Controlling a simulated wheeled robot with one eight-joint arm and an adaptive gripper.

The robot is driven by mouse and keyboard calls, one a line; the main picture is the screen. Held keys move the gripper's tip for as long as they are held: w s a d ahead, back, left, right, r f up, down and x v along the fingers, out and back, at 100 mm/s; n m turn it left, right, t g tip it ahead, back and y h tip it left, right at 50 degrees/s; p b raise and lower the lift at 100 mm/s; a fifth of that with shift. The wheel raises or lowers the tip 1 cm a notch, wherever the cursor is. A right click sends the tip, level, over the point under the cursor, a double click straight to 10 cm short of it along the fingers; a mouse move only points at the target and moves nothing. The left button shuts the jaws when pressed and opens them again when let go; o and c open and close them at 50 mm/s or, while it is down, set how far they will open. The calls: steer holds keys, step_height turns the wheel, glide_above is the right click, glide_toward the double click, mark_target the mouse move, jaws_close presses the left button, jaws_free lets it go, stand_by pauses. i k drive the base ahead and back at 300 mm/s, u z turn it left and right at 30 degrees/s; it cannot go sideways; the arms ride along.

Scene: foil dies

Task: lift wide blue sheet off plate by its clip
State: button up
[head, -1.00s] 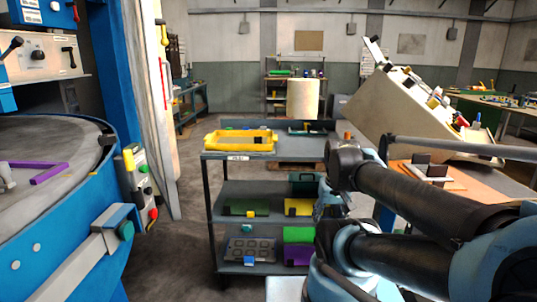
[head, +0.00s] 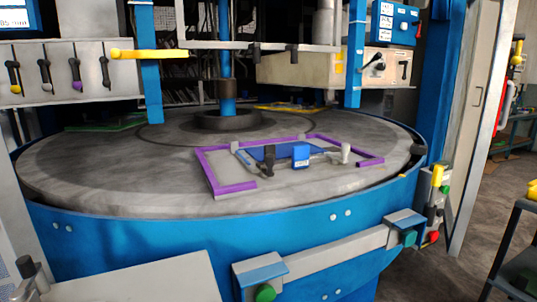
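The wide blue sheet (head: 263,153) lies flat on a grey plate (head: 222,171) inside a purple frame (head: 206,168). The frame rests on the front right of the big round grey table (head: 110,175). A blue block-like clip (head: 300,155) stands up at the sheet's front edge. A black-handled clamp (head: 268,163) is left of the clip and a pale-knobbed clamp (head: 345,152) is right of it. Whether the clamps touch the sheet is too small to tell. My gripper is not in view.
Behind the sheet, a blue central column (head: 227,55) and a grey crossbar (head: 220,46) stand over the table. A yellow handle (head: 148,54) juts out at left. A blue rim (head: 150,232) with a grey rail (head: 330,258) runs along the front.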

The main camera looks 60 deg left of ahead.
mark_target(283, 150)
steer(key=u, duration=1.95)
steer(key=k, duration=0.65)
steer(key=u, duration=0.2)
steer(key=i, duration=0.45)
